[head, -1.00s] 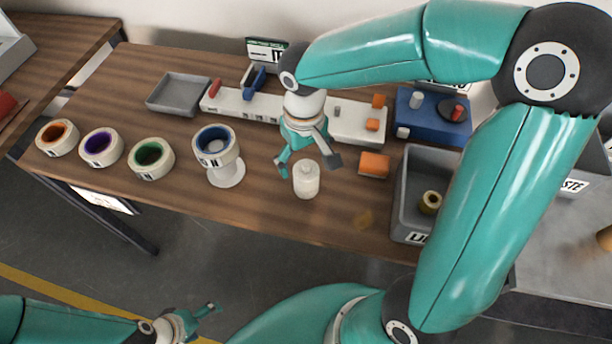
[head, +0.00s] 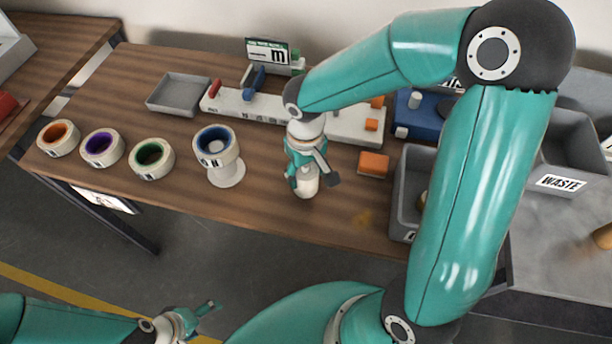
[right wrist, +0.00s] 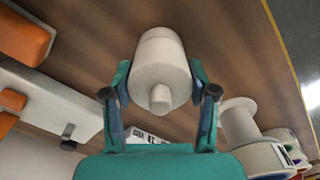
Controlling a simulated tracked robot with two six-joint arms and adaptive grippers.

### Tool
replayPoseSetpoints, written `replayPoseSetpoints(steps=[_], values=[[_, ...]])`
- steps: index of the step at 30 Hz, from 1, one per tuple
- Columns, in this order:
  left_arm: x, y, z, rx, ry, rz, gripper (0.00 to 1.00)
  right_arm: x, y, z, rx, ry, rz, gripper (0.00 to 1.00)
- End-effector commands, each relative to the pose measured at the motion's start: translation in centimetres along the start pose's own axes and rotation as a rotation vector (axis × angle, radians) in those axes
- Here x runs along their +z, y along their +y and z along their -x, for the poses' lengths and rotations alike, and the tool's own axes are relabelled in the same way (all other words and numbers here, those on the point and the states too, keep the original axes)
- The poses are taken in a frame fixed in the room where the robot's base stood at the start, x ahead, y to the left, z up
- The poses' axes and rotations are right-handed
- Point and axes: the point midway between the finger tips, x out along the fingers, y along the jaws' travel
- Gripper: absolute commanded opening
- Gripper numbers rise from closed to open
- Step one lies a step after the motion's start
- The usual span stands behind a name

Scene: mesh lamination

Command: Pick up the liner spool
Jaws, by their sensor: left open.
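A white cylinder (head: 303,191) with a small knob on top, which may be the liner spool, stands upright near the table's front edge. It also shows in the right wrist view (right wrist: 158,65). My right gripper (head: 314,181) is over it, pointing down. In the right wrist view its open fingers (right wrist: 160,85) are on either side of the cylinder; I cannot tell whether they touch it. A yellowish roll (head: 423,200) lies in a grey bin (head: 398,190), mostly hidden by my right arm. My left gripper (head: 200,315) is open and empty, off the table at the bottom left.
A blue-cored roll (head: 215,146) sits on a white stand left of the cylinder. Rolls with orange (head: 58,137), purple (head: 101,147) and green (head: 150,158) cores lie further left. An orange block (head: 373,163) is close on the right. A white fixture (head: 238,104) stands behind.

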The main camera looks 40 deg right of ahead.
Motion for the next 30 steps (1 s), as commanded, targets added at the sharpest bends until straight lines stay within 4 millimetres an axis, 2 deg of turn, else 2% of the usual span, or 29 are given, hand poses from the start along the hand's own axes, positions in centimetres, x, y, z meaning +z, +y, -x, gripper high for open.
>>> replayPoseSetpoints(steps=[1, 6, 14, 20, 26, 30], values=[[0.0, 0.0, 0.0, 0.0, 0.0, 0.0, 0.86, 0.0, 0.0, 0.0, 0.0, 0.0, 0.0, 0.42], [0.0, 0.0, 0.0, 0.0, 0.0, 0.0, 0.86, 0.0, 0.0, 0.0, 0.0, 0.001, 0.0, 0.15], [0.0, 0.0, 0.0, 0.0, 0.0, 0.0, 0.86, 0.0, 0.0, 0.1, 0.0, 0.002, -0.001, 0.15], [0.0, 0.0, 0.0, 0.0, 0.0, 0.0, 0.86, -0.1, 0.0, 1.1, 0.001, 0.004, -0.002, 0.15], [0.0, 0.0, 0.0, 0.0, 0.0, 0.0, 0.86, -0.1, 0.0, 3.8, 0.0, 0.008, -0.002, 0.15], [0.0, 0.0, 0.0, 0.0, 0.0, 0.0, 0.86, -0.2, 0.0, 7.2, -0.001, 0.01, -0.003, 0.15]])
